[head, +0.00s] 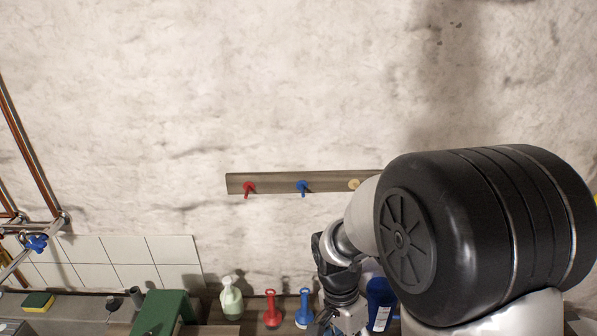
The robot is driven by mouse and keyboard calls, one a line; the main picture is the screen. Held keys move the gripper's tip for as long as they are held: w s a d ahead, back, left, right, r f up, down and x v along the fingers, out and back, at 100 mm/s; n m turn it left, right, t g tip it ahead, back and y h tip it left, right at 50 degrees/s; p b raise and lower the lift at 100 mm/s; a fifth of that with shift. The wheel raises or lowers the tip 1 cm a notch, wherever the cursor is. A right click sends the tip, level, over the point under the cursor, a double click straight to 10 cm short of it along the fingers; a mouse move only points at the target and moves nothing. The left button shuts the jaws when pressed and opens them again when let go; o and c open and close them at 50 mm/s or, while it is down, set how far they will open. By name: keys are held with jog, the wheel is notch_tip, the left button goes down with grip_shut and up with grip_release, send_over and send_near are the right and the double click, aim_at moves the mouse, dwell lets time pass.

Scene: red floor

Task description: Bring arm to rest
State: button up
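My arm fills the right side of the head view, with a large black and white joint close to the camera. My gripper (326,322) is at the bottom edge, below the dark wrist links, and only partly shows. Its fingers are too cut off and dark to tell whether they are open or shut. It is near a blue plunger-shaped object (304,308) that stands on the counter. I cannot tell whether they touch.
A rail (275,183) with red, blue and pale pegs is on the wall. A red plunger-shaped object (271,309), a pale green spray bottle (231,299), a blue container (381,300), a green box (163,310) and a sponge (38,302) are below. Pipes run at left.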

jog(key=s+d+r+n+t+y+b, duration=0.1)
jog(key=s+d+r+n+t+b, duration=0.1)
jog(key=s+r+n+t+b, duration=0.5)
jog(key=shift+s+d+r+n+b, duration=0.2)
jog(key=shift+s+r+n+b, duration=0.45)
jog(key=shift+s+r+n, duration=1.25)
jog(key=shift+s+f+n, duration=0.3)
jog(key=shift+s+f, duration=0.3)
jog(key=shift+s, duration=0.15)
